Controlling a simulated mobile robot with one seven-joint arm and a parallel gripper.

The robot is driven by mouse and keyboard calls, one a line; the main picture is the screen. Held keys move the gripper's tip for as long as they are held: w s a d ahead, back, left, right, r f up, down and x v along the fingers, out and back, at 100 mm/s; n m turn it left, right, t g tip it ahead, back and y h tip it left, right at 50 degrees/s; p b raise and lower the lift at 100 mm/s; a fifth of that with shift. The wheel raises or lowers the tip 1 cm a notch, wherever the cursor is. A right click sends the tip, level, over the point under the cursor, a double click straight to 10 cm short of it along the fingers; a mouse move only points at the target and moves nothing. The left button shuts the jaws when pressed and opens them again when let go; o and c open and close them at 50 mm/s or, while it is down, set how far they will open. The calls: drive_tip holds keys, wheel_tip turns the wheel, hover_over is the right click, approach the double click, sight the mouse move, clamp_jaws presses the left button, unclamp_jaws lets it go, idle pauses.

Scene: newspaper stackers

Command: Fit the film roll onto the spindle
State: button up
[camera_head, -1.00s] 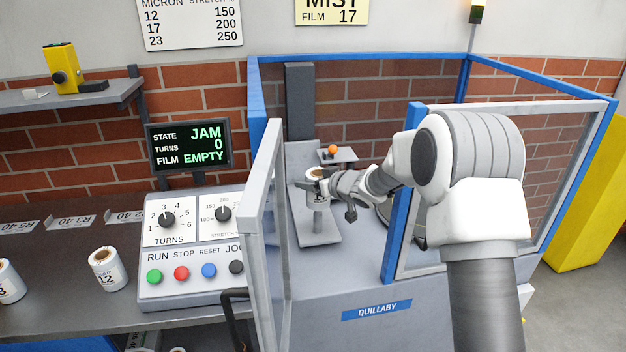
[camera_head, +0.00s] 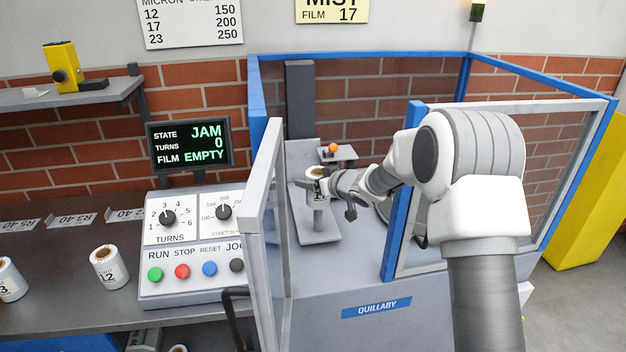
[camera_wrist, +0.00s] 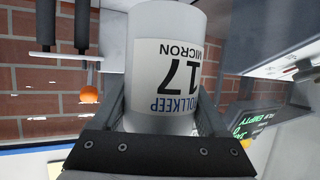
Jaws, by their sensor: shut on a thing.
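The film roll (camera_wrist: 165,45) is white, with a label reading "17 MICRON" that appears upside down in the wrist view. My gripper (camera_wrist: 165,112) is shut on it, one finger on each side. In the head view the roll (camera_head: 316,171) is small and partly covered by my gripper (camera_head: 317,186), inside the machine's guard. The grey spindle post (camera_head: 318,219) stands on a plate just below the roll. The roll looks upright above the post. Whether they touch, or whether the roll's bore lines up with the post, I cannot tell.
A glass guard panel (camera_head: 262,235) with a pale frame stands left of the spindle. A blue-framed panel (camera_head: 389,200) stands beside my arm at right. An orange ball knob (camera_head: 333,148) is behind the roll. The control box (camera_head: 190,245) and spare rolls (camera_head: 107,268) are left.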

drive_tip(key=shift+f, duration=0.1)
idle(0.5)
drive_tip(key=shift+f+b, duration=3)
drive_tip(key=shift+f, duration=1.3)
drive_tip(key=o, duration=1.5)
drive_tip(key=shift+o, duration=0.2)
drive_tip(key=p+v, duration=0.2)
drive_tip(key=v, duration=1)
